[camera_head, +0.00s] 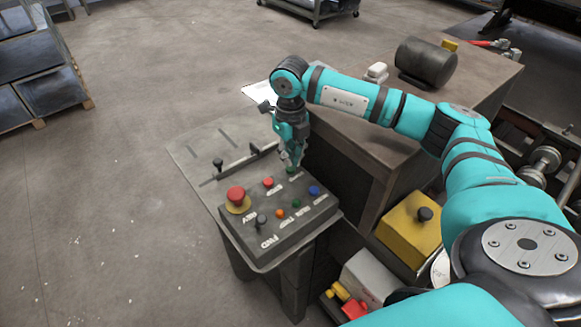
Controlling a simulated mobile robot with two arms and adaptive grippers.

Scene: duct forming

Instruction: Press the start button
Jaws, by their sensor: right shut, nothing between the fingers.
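A dark control box (290,228) with several buttons sits on a small grey stand. It carries a large red mushroom button (236,195) on a yellow base, a small red button (268,183), a blue button (314,190), a green button (296,203), an orange button (280,213) and a dark lever knob (262,220). My right gripper (292,168) is shut and empty, pointing down at the box's back edge. Its tips hide part of the panel there; I cannot tell whether they touch it. My left gripper is out of view.
The stand's grey top (195,150) has a slotted lever (218,162) behind the box. A wooden bench (460,95) with a dark cylinder (426,62) stands behind my right arm. A yellow box (408,232) sits lower right.

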